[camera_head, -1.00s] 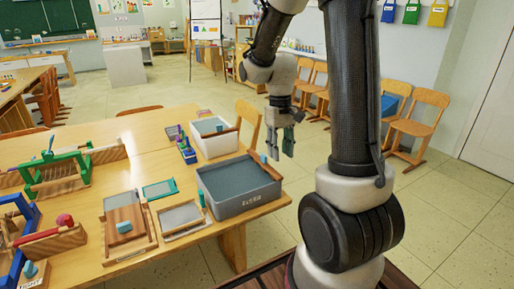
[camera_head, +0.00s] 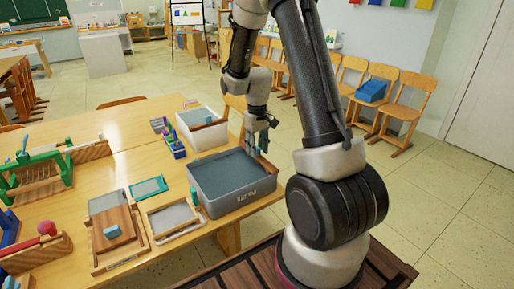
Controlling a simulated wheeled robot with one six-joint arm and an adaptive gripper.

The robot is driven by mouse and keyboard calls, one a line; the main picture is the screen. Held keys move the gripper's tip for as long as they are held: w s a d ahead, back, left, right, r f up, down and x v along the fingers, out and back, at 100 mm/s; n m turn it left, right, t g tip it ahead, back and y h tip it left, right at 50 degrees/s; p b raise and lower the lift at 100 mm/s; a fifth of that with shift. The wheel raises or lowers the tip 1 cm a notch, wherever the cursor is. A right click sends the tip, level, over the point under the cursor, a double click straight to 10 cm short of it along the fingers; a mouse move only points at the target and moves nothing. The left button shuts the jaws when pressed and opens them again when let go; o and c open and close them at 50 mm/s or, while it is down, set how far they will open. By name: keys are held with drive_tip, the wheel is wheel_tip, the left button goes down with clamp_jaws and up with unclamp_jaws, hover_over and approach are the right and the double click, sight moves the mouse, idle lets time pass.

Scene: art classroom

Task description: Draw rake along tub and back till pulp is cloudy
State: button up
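The grey tub (camera_head: 232,202) stands at the right end of the wooden table with flat grey-blue pulp (camera_head: 225,173) in it. The wooden rake (camera_head: 268,166) shows only in part at the tub's right end. My gripper (camera_head: 259,150) points down at that end, right over the rake, and hides most of it and its blue handle. I cannot tell whether the fingers touch the handle or have closed on it.
A white tub (camera_head: 203,135) with a wooden bar stands behind the grey one. Left of the tub lie a framed screen (camera_head: 172,217), a wooden board with a blue block (camera_head: 112,232) and a green frame (camera_head: 148,187). Chairs (camera_head: 408,110) line the wall.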

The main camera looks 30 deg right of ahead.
drive_tip(key=shift+f, duration=0.1)
clamp_jaws()
drive_tip(key=a, duration=2.2)
drive_tip(key=shift+s+a, duration=0.35)
drive_tip(key=shift+s, duration=0.05)
unclamp_jaws()
drive_tip(key=shift+a, duration=0.15)
